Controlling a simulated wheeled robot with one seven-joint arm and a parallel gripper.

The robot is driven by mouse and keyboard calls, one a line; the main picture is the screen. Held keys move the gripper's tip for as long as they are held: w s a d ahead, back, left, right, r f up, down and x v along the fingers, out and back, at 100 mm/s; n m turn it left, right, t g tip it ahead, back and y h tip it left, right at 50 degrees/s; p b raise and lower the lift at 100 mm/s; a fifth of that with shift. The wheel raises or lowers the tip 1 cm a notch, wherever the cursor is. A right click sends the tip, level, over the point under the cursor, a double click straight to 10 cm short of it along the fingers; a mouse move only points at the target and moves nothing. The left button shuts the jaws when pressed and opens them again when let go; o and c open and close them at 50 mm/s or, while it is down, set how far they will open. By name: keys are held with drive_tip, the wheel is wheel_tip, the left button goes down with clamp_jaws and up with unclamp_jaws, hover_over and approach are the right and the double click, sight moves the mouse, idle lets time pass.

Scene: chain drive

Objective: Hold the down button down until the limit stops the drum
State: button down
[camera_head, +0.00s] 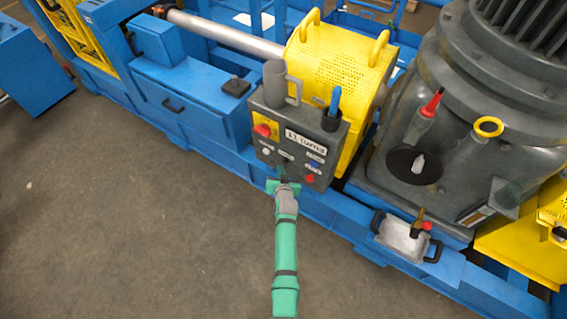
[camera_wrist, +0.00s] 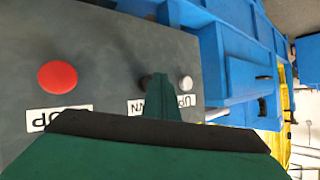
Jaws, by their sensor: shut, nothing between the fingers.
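The grey control box (camera_head: 300,140) stands on the blue frame, its button panel facing my arm. My gripper (camera_head: 284,184) is shut and empty, low at the panel's front. In the wrist view, the tip of my gripper (camera_wrist: 160,86) reaches over the panel, between a red button (camera_wrist: 57,76) and a white button (camera_wrist: 185,83). It partly covers the label beside it. A dark round shape (camera_wrist: 146,82) shows just left of the tip, mostly hidden. I cannot tell whether the tip touches or presses a button.
A grey mug (camera_head: 274,84) and a blue-handled tool (camera_head: 334,102) stand on the box. The yellow perforated housing (camera_head: 335,65) is behind it, and the large grey motor (camera_head: 460,110) is to the right. The floor (camera_head: 140,210) at left is clear.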

drive_tip(key=shift+w+a, duration=0.1)
drive_tip(key=shift+a, duration=0.15)
idle(1.1)
drive_tip(key=shift+d, duration=0.35)
drive_tip(key=shift+w, duration=0.2)
drive_tip(key=shift+w+d, duration=0.35)
drive_tip(key=shift+w, duration=0.1)
idle(5.7)
